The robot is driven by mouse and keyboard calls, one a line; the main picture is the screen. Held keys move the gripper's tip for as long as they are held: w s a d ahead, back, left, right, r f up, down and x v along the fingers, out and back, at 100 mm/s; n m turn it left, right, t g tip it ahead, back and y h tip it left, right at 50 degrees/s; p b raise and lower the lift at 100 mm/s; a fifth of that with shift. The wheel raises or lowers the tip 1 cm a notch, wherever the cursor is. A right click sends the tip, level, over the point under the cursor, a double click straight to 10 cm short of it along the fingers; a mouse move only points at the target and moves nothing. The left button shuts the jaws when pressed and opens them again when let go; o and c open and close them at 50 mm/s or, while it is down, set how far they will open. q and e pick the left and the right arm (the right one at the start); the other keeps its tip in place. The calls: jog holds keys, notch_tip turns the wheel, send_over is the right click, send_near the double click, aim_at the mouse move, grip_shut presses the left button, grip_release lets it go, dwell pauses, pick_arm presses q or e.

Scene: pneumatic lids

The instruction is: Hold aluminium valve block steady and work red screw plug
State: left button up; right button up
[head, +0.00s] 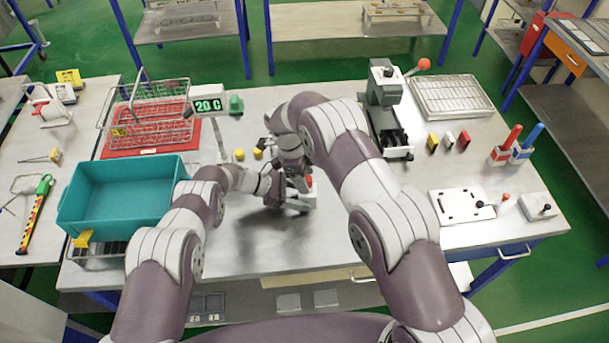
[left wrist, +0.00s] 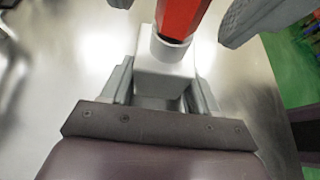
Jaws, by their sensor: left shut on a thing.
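The aluminium valve block (left wrist: 160,78) is a pale grey block with a round collar on top, standing on the steel table. It shows small and partly covered in the head view (head: 304,202). The red screw plug (left wrist: 183,16) stands upright in the collar; only a bit of red shows in the head view (head: 309,181). My left gripper (head: 283,199) is shut on the block, a finger on each side. My right gripper (head: 299,181) is above the block. In the left wrist view its two fingers stand apart on either side of the plug, with gaps to it.
A teal bin (head: 118,200) and a wire basket on a red mat (head: 150,140) are at left. A display reading 20.0 (head: 208,105) stands behind. A press with an orange-knobbed lever (head: 384,85) is behind right. A white plate (head: 461,205) lies at right. The table's front middle is clear.

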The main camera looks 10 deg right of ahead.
jog(key=shift+c, duration=0.8)
jog(key=n, duration=0.2)
jog(key=n+t, duration=0.1)
jog(key=shift+s+n, duration=0.2)
jog(key=shift+n, duration=0.2)
jog(key=n+t, duration=0.1)
jog(key=n, duration=0.2)
jog(key=shift+s+n, duration=0.15)
jog(key=shift+n, duration=0.25)
jog(key=shift+n, duration=0.3)
jog(key=n, duration=0.4)
jog(key=shift+s+d+t+y, duration=0.1)
jog(key=shift+d+t+y, duration=0.05)
jog(key=shift+t+y, duration=0.25)
jog(key=n, duration=0.3)
jog(key=shift+s+d+n+t+y, duration=0.1)
jog(key=shift+n+t+y, duration=0.2)
